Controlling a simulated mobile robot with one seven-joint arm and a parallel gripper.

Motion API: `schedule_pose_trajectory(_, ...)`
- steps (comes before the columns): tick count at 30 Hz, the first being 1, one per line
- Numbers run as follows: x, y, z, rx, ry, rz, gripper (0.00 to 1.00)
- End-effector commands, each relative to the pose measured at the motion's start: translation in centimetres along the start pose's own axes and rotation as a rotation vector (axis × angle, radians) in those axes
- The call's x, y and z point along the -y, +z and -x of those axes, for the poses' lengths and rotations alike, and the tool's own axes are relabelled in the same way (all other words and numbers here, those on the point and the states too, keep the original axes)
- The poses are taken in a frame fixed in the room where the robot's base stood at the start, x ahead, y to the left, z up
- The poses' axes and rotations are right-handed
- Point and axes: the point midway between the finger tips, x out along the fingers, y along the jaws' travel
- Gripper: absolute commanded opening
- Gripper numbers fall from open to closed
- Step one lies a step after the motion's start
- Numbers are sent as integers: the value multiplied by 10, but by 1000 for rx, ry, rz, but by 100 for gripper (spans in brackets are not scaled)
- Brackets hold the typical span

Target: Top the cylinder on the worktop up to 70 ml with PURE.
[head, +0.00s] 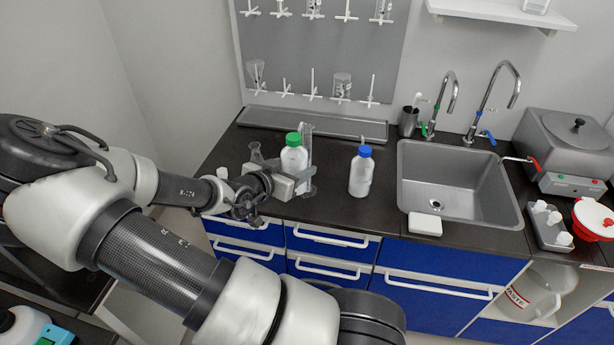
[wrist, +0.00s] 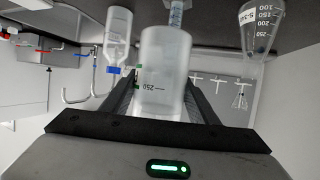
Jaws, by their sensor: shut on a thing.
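My gripper (head: 296,187) is shut on a translucent white bottle with a green cap (head: 293,157), upright at the worktop's left part. The wrist view is upside down and shows this bottle (wrist: 163,65) between the fingers, with a 250 mark; no name label is readable. A clear graduated cylinder (head: 308,141) stands just behind the bottle, and part of it shows in the wrist view (wrist: 176,12). Its liquid level cannot be read. A similar bottle with a blue cap (head: 361,172) stands to the right, apart from my gripper; its label is unreadable.
A conical flask (head: 256,152) stands left of the held bottle. The sink (head: 450,185) with two taps, a white block (head: 425,224), a tray of small white bottles (head: 549,226) and the distiller (head: 569,145) are to the right. A drying rack (head: 322,50) hangs behind.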

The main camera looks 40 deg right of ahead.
Motion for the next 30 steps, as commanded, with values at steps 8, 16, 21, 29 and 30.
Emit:
schedule_pose_trajectory(8, 0, -4, 1, -2, 0, -1, 42)
schedule_pose_trajectory(16, 0, -22, 9, -2, 0, -1, 42)
schedule_pose_trajectory(21, 0, -34, 14, -2, 0, -1, 42)
schedule_pose_trajectory(29, 0, -51, 20, -3, -1, -3, 42)
schedule_pose_trajectory(30, 0, -53, 22, -2, -1, -2, 42)
